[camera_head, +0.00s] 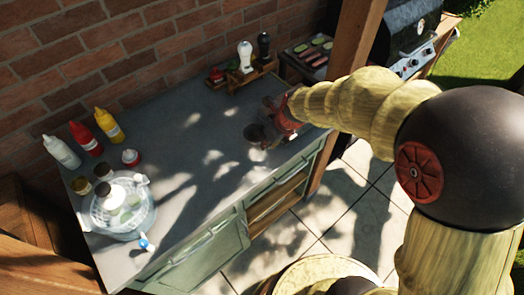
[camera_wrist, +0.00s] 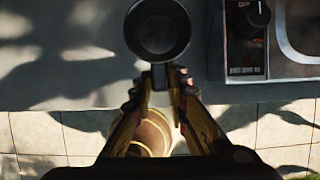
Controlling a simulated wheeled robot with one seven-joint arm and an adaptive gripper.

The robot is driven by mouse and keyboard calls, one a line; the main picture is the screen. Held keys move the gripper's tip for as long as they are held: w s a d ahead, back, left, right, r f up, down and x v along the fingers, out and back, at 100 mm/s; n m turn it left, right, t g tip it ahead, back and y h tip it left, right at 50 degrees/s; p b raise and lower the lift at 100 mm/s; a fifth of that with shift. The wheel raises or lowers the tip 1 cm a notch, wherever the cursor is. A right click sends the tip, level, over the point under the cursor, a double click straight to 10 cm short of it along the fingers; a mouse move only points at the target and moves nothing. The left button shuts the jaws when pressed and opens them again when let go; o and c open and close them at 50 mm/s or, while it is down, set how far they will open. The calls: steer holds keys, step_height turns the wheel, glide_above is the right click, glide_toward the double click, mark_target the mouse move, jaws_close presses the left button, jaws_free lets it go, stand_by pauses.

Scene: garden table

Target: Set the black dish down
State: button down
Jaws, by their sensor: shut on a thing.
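The black dish (camera_wrist: 158,28) is small and round, with a short handle pointing towards me in the wrist view. My gripper (camera_wrist: 160,80) is shut on this handle. In the head view the dish (camera_head: 254,133) is over the front right part of the grey counter (camera_head: 195,135), near its front edge, and my gripper (camera_head: 274,121) reaches it from the right. The dish looks about level and its inside is dark. I cannot tell whether its underside touches the counter.
Bare counter lies left of the dish. A wooden rack (camera_head: 247,77) with shakers stands at the back; squeeze bottles (camera_head: 107,124), jars and a glass bowl (camera_head: 122,212) are at the left. A wooden post (camera_head: 352,40) and a griddle (camera_head: 306,55) with food are at the right.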

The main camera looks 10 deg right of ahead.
mark_target(259, 138)
steer(key=w+f, duration=0.1)
steer(key=a+f, duration=0.1)
steer(key=shift+w+a+f+b, duration=0.2)
steer(key=shift+w+f+b, duration=0.1)
steer(key=shift+w+b, duration=0.1)
steer(key=shift+s+b+x, duration=0.15)
steer(key=shift+b+x, duration=0.3)
steer(key=shift+x, duration=0.45)
steer(key=shift+s+b+x, duration=0.2)
steer(key=shift+b+x, duration=0.2)
steer(key=shift+x, duration=0.5)
steer(key=shift+d+f, duration=0.15)
steer(key=shift+d, duration=0.05)
steer(key=shift+f, duration=0.15)
steer(key=c, duration=1.7)
jaws_free()
steer(key=shift+c, duration=0.2)
